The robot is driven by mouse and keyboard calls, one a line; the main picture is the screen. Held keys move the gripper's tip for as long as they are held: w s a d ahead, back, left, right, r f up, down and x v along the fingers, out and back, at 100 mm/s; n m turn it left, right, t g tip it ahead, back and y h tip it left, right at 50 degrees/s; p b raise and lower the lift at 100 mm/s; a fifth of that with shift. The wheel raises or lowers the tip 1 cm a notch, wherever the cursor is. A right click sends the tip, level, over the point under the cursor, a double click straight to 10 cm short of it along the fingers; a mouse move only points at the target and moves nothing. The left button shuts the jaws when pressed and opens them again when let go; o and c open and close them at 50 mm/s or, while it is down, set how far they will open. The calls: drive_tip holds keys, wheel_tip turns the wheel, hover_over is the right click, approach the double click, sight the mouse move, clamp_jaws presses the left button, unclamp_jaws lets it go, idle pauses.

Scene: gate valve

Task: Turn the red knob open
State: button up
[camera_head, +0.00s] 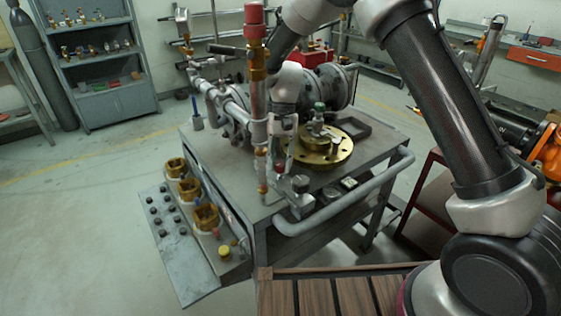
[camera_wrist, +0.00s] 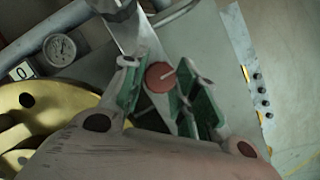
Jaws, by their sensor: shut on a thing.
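The red knob (camera_wrist: 160,77) is round with a pale line across its face and shows in the middle of the wrist view. My gripper (camera_wrist: 157,92) has green-padded fingers on either side of it and is shut on it. In the head view, my gripper (camera_head: 281,140) is low beside the tall brass-and-grey column and left of the brass flange (camera_head: 326,152). A red cap (camera_head: 254,15) tops the column.
The grey workbench (camera_head: 385,150) carries pipes and a flanged valve body (camera_head: 328,85). A gauge (camera_wrist: 60,49) shows in the wrist view. A side panel (camera_head: 180,240) with black knobs is at the left. Open floor (camera_head: 75,240) lies beyond it.

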idle(0.4)
drive_tip(key=o, duration=1)
drive_tip(key=v, duration=1.2)
drive_tip(key=shift+s, duration=0.1)
